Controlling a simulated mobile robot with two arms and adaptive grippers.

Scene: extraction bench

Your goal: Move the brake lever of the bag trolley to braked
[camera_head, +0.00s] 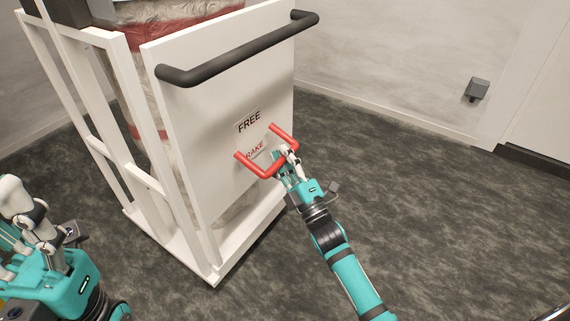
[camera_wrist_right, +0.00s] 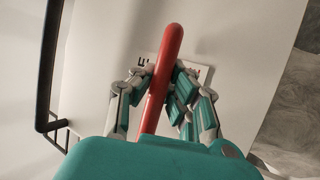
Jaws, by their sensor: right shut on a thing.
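The bag trolley's white panel (camera_head: 210,120) carries a red U-shaped brake lever (camera_head: 244,162) on its face. The panel reads FREE above and a partly covered word ending in "RAKE" below. The lever's crossbar sits low, beside the lower label, and sticks out from the panel. My right gripper (camera_head: 284,160) is shut on the lever's crossbar. In the right wrist view the red bar (camera_wrist_right: 158,90) runs between the fingers of the right gripper (camera_wrist_right: 160,85). My left gripper (camera_head: 28,225) is at the lower left, away from the trolley; its fingertips are not clear.
A dark push handle (camera_head: 235,55) runs across the panel's top. A wrapped bag (camera_head: 150,70) stands in the white frame behind the panel. The dark floor (camera_head: 420,190) to the right is clear. A grey wall box (camera_head: 477,89) is on the back wall.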

